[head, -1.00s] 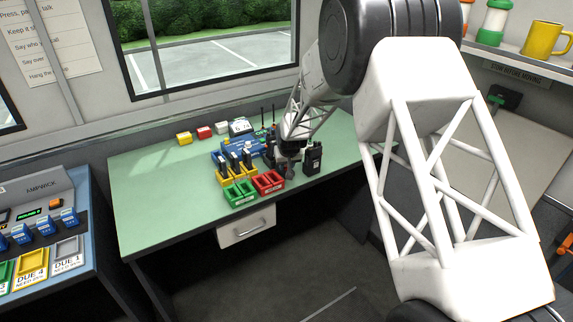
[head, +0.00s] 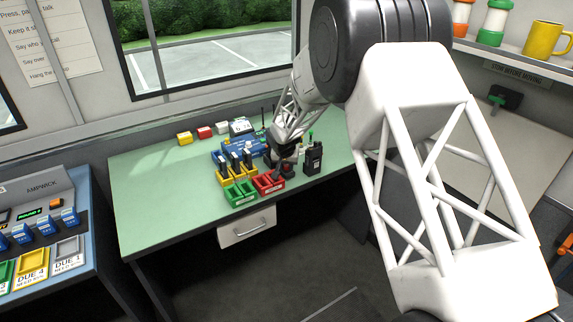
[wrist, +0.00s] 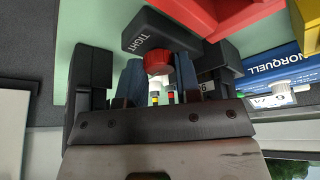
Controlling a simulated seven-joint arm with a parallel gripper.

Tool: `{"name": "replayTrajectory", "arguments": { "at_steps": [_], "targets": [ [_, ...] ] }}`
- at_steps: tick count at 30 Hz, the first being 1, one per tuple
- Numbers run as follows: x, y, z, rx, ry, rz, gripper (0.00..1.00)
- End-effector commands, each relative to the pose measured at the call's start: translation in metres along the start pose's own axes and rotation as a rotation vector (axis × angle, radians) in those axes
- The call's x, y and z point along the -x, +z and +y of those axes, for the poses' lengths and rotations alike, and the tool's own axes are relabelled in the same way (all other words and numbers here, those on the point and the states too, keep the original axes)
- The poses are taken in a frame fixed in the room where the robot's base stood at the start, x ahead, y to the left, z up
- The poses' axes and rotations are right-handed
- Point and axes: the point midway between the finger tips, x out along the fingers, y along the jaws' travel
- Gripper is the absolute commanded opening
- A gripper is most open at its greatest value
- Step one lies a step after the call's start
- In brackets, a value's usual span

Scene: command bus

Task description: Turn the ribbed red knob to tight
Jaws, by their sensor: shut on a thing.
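In the wrist view the ribbed red knob (wrist: 157,61) sits against a black block (wrist: 160,35) marked TIGHT. My gripper (wrist: 158,70) has its two blue-grey pads on either side of the knob and is shut on it. How far the knob is turned cannot be told. In the head view my gripper (head: 284,160) is low over the front right part of the green bench (head: 160,205). The arm's end hides the knob there.
A red tray (head: 268,184) and a green tray (head: 240,193) stand left of my gripper. A black radio (head: 314,158) stands close on its right. Yellow holders (head: 224,178) with black radios are further left. The bench's left part is clear.

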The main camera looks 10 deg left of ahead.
Motion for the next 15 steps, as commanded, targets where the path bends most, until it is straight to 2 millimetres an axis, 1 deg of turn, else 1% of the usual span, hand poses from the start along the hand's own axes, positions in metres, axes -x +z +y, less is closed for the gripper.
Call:
{"name": "replayTrajectory", "arguments": {
  "at_steps": [15],
  "targets": [
    [-0.0005, -0.0001, -0.0020, -0.305, 0.128, 0.000, 0.07]
  ]
}}
